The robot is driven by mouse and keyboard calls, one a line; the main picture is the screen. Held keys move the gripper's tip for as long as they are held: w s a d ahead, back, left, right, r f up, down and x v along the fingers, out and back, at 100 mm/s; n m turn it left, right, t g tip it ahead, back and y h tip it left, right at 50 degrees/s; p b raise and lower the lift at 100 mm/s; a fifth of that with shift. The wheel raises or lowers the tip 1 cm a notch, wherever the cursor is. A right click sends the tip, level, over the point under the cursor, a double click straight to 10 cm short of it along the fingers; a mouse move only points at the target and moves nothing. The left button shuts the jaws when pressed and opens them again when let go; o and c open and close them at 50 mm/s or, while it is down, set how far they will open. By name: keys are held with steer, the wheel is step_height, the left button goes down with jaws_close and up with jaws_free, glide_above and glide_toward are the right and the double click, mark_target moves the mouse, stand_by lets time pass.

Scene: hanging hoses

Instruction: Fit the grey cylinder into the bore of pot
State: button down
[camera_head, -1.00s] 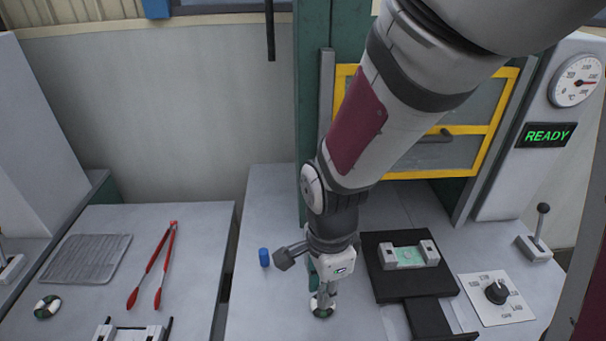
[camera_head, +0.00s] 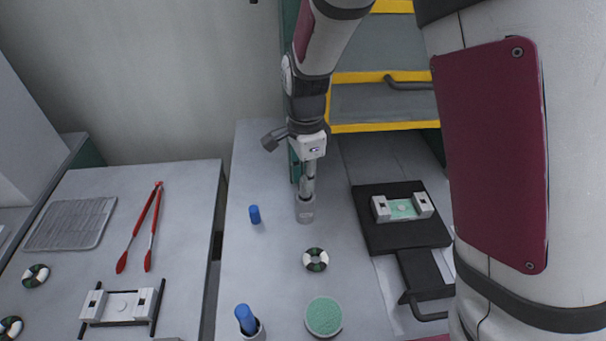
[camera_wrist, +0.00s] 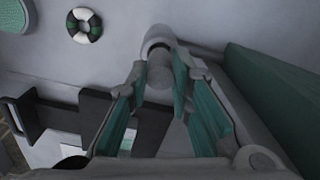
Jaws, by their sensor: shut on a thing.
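The grey cylinder (camera_wrist: 158,88) shows between the teal-padded fingers of my gripper (camera_wrist: 165,80) in the wrist view. My gripper (camera_head: 306,190) is shut on it. The light grey pot (camera_head: 305,212) stands upright on the bench directly below the fingertips in the head view. Its rim (camera_wrist: 157,32) shows just past the cylinder in the wrist view. The fingers hide much of the cylinder, and I cannot tell whether its end is inside the bore or only in front of it.
A blue cylinder (camera_head: 254,215) stands left of the pot. A black, white and green ring (camera_head: 316,260) lies in front. Another blue cylinder (camera_head: 246,319) sits in a pot by a green-topped round (camera_head: 324,316). A black fixture (camera_head: 376,236) is at right; a green column stands behind.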

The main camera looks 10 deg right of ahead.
steer(key=shift+f, duration=1.75)
steer(key=shift+f, duration=0.1)
steer(key=c, duration=1.4)
jaws_free()
steer(key=shift+c, duration=0.2)
